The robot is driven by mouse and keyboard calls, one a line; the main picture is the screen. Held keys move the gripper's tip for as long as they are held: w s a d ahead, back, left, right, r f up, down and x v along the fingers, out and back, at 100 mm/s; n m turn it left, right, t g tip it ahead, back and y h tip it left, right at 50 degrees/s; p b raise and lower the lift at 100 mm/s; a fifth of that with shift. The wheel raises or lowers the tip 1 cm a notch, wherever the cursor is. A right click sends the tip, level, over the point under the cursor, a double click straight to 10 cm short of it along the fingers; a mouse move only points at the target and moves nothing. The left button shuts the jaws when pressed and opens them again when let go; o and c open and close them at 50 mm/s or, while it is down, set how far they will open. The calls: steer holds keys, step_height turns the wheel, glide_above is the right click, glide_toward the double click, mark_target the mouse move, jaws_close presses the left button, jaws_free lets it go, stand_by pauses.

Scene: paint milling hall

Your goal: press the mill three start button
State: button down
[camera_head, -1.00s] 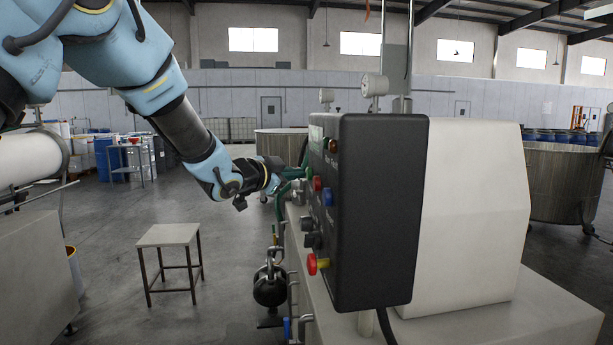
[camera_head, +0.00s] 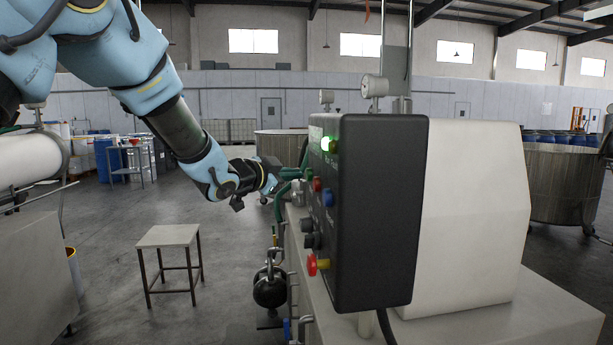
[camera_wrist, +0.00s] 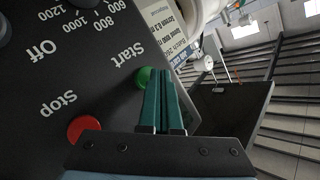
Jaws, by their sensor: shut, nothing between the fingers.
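The dark control box (camera_head: 375,210) stands in the middle of the head view, its button face turned left and seen at a steep angle. A green lamp (camera_head: 327,144) near its top is lit. In the wrist view the green button (camera_wrist: 143,76) sits under the word "Start", partly behind my fingers. The red button (camera_wrist: 85,128) is by "Stop". My gripper (camera_wrist: 158,72) is shut and empty, its green fingertips at the Start button; I cannot tell whether they touch it. In the head view my gripper (camera_head: 290,174) is at the box's left face. No mill number is readable.
Below on the box is a red knob with a yellow base (camera_head: 315,264). A small stool (camera_head: 168,237) stands on open floor at left. A large metal vat (camera_head: 567,183) is at right.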

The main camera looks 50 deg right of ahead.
steer(key=shift+w+a, duration=0.2)
steer(key=shift+a, duration=0.05)
steer(key=shift+w+a, duration=0.1)
steer(key=shift+w+a+p, duration=0.15)
steer(key=shift+w+a, duration=0.6)
steer(key=shift+a, duration=0.2)
steer(key=shift+w+a+p, duration=0.15)
steer(key=shift+w+a, duration=0.6)
steer(key=shift+a, duration=0.15)
